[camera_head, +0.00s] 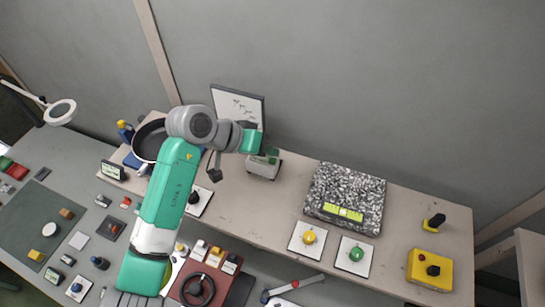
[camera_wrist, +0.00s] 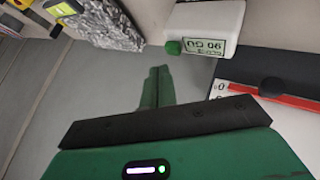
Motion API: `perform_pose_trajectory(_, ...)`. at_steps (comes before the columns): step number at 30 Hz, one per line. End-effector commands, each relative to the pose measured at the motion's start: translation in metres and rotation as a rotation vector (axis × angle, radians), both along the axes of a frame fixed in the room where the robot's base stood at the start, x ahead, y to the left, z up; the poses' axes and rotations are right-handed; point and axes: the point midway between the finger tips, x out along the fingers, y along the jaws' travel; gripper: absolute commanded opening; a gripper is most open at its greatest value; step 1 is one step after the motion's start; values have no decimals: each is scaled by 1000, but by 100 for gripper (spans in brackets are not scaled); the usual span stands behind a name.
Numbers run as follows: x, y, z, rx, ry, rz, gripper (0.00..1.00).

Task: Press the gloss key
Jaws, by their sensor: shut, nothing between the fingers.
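A small white meter (camera_wrist: 205,22) with a display reading what looks like "90 GU", upside down, shows at the top of the wrist view. A round green key (camera_wrist: 173,47) sits at its near left corner; I take this as the gloss key. In the head view the meter (camera_head: 262,171) stands on the bench behind my arm, and its key cannot be made out. My gripper (camera_wrist: 158,72) is shut and empty. Its green fingertips appear just below and left of the key in the wrist view; contact cannot be told. In the head view my gripper (camera_head: 266,157) is at the meter.
A white panel (camera_head: 236,101) stands behind the meter. A speckled block (camera_head: 329,188), yellow button (camera_head: 309,237), green button (camera_head: 356,254) and yellow box (camera_head: 421,268) are to the right. A black pan (camera_head: 147,143) is left. Bench between meter and block is clear.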

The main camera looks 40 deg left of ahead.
Motion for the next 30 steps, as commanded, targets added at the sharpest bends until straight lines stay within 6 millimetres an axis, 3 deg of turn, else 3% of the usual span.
perform_pose_trajectory(13, 0, 0, 48, 0, 0, 0, 0)
perform_pose_trajectory(30, 0, 0, 47, 0, 0, 0, 0)
